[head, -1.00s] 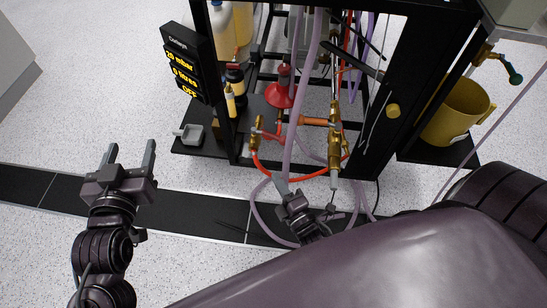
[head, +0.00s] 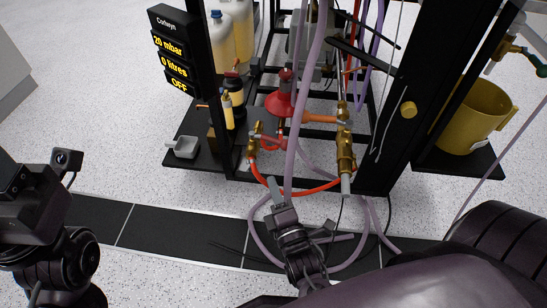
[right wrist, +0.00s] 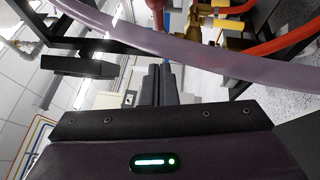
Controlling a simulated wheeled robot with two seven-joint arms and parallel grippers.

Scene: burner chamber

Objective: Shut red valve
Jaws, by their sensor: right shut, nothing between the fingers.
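A red cone-shaped fitting (head: 280,104) with a red knob on top stands in the frame. Below it are a left brass valve (head: 254,142) and a right brass valve (head: 345,150), joined by a red hose (head: 314,190). I cannot tell which part is the red valve. My right gripper (head: 274,186) is shut and empty, just in front of and below the left brass valve, apart from it. Its fingers (right wrist: 158,84) point at the rig in the right wrist view, beneath a pale purple hose (right wrist: 195,52). My left gripper's dark body is at the left edge; its fingers do not show.
The purple hose (head: 303,100) hangs close beside my right gripper. A black post and display (head: 173,52) stand left, a thick black post (head: 425,85) right. A yellow jug (head: 470,115) is far right.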

